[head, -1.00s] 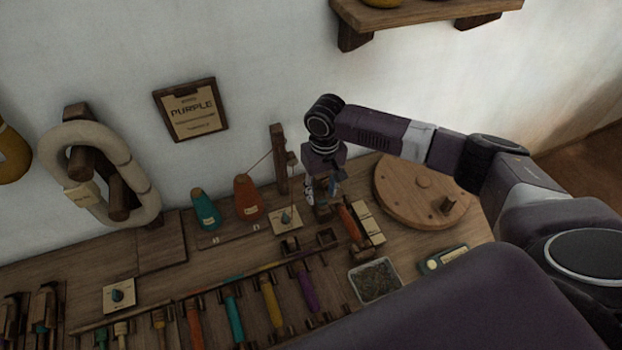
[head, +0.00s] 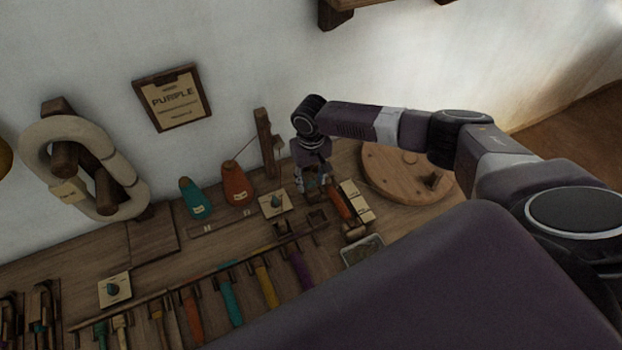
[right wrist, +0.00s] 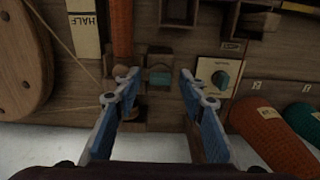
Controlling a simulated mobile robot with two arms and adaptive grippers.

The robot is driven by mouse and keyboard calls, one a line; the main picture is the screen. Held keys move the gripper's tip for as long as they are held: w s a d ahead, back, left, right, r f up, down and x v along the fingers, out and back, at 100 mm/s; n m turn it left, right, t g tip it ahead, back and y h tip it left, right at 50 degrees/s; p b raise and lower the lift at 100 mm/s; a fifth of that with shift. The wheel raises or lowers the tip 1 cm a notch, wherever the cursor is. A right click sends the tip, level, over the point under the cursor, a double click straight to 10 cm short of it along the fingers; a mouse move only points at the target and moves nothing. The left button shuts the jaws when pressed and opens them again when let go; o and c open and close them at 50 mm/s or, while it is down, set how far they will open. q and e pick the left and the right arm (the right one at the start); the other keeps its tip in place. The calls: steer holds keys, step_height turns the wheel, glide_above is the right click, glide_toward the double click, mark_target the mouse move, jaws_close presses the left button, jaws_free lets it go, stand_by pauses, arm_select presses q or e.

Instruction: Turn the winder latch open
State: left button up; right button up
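The winder is a small wooden stand holding an orange bobbin (head: 340,204) at the back of the bench. The bobbin also shows in the right wrist view (right wrist: 122,28). In the head view my right gripper (head: 313,186) points down beside the winder and hides the latch area. My left gripper is not in view.
A cream plate with a teal knob (head: 276,203) lies left of the winder. Orange (head: 237,184) and teal (head: 195,199) cones stand farther left. A wooden disc (head: 400,165) lies right, cream cards (head: 357,200) between.

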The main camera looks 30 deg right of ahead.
jaws_close()
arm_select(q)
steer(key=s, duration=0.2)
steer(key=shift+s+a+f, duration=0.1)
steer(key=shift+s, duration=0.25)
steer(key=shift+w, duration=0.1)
arm_select(e)
steer(key=shift+n, duration=0.5)
steer(key=shift+n+p, duration=0.45)
steer(key=shift+n, duration=0.25)
steer(key=n+p, duration=0.1)
steer(key=n, duration=0.9)
steer(key=shift+n, duration=0.4)
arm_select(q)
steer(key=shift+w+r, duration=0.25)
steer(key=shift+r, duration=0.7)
arm_select(e)
steer(key=n, duration=0.4)
steer(key=shift+w+r+n, duration=0.1)
steer(key=shift+n, duration=0.2)
